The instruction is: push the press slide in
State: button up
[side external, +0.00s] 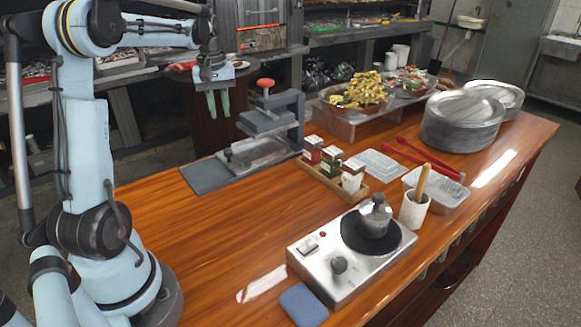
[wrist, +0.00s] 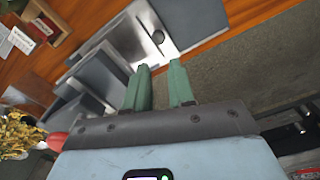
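The press (side external: 288,108) is a dark grey frame with a red knob (side external: 265,83) on top, standing at the table's back edge. Its slide (side external: 255,153) is a flat silvery plate low in the frame, reaching out to the left beside a grey mat (side external: 206,174). In the wrist view the slide (wrist: 132,36) shows with a small dark knob (wrist: 158,37) near its end. My gripper (side external: 218,117) has two green fingers pointing down, above and behind the press's left side. In the wrist view the fingers (wrist: 160,66) are apart with nothing between them. They appear clear of the slide.
A wooden caddy (side external: 335,185) with several spice boxes stands right of the press. A clear food stand (side external: 350,122) is behind it. The table's left front (side external: 200,225) is bare.

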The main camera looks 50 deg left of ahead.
jog(key=s+t, duration=0.1)
jog(key=s, duration=0.2)
jog(key=shift+s+f+t+y, duration=0.2)
jog(key=shift+s+t+y, duration=0.1)
jog(key=shift+t, duration=0.1)
grip_shut()
jog(key=s+d+f+n+t+y, duration=0.1)
jog(key=s+t, duration=0.1)
jog(key=s, duration=0.2)
jog(key=s+d+f+t+y, duration=0.2)
jog(key=s, duration=0.2)
jog(key=shift+a+x, duration=0.2)
jog(key=shift+x, duration=4.55)
jog(key=shift+w+d+f, duration=0.15)
jog(key=shift+w, duration=0.8)
jog(key=shift+w+d+f, duration=0.15)
jog(key=shift+w, duration=0.85)
jog(key=shift+w, duration=2.35)
